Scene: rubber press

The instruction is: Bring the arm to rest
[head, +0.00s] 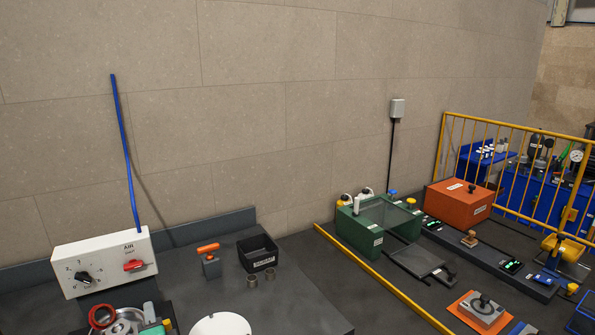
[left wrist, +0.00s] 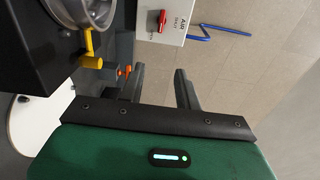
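My left gripper (left wrist: 160,75) shows clearly in the left wrist view. Its two dark fingers stand apart with nothing between them, in front of a dark plate and green body. The fingertips point toward the wall, below the white air box (left wrist: 178,35) with its red knob (left wrist: 162,20). In the head view, this air box (head: 100,262) stands at the left against the wall. A small green and grey patch at that view's bottom edge may be part of my gripper, but I cannot tell. My right gripper is in neither view.
A round metal part (head: 122,322) with a red ring (head: 102,317) lies below the air box. An orange-handled tool (head: 211,264), a black bin (head: 258,252) and a white disc (head: 220,326) are on the dark bench. A yellow rail (head: 380,278) runs right of it.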

